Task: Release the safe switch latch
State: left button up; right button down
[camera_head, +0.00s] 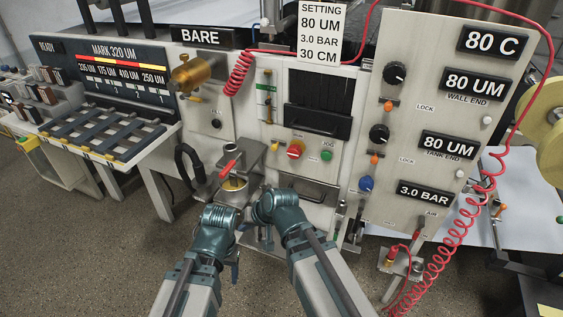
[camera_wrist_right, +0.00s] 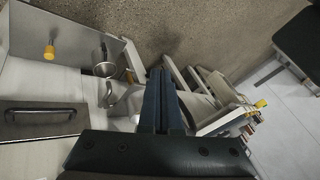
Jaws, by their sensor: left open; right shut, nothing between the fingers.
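No part is clearly marked as the safe switch latch. A red knob on a yellow base (camera_head: 295,149) sits on the front panel, left of a green button (camera_head: 327,155) labelled JOG. My right gripper (camera_head: 264,240) is below the red knob, apart from it, in front of the lower panel. In the right wrist view its dark fingers (camera_wrist_right: 160,98) are shut together and empty. My left gripper (camera_head: 234,268) is open, lower and to the left, with nothing visible in it. Its fingertips are small and partly hidden by its wrist.
A metal cup (camera_head: 233,190) on a bracket with a red lever (camera_head: 229,168) stands close above my grippers; the cup (camera_wrist_right: 105,69) also shows in the wrist view. A drawer with a dark handle (camera_wrist_right: 40,116) is nearby. A coiled red hose (camera_head: 458,238) hangs at right. The floor is clear.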

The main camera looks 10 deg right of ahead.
jog(key=w+d+r+m+t+y+b, duration=0.1)
jog(key=w+d+r+m+t+b, duration=0.2)
jog(key=w, duration=0.5)
jog(key=m+t+h+b, duration=0.4)
jog(key=m+t, duration=0.5)
jog(key=m, duration=0.3)
send_near(276, 146)
jog(key=s+d, duration=0.2)
jog(key=s, duration=0.2)
pick_arm(q)
notch_tip(276, 146, down, 9)
pick_arm(e)
jog(key=shift+w+a+f, duration=0.1)
jog(key=shift+w, duration=0.15)
pick_arm(q)
jog(key=shift+r, duration=0.1)
pick_arm(e)
jog(key=shift+w, duration=0.1)
pick_arm(q)
jog(key=shift+f+b, duration=0.55)
jog(key=shift+b, duration=0.15)
pick_arm(e)
jog(key=w+a+f, duration=0.1)
jog(key=w, duration=0.8)
jog(key=shift+w, duration=0.35)
jog(key=shift+a, duration=0.15)
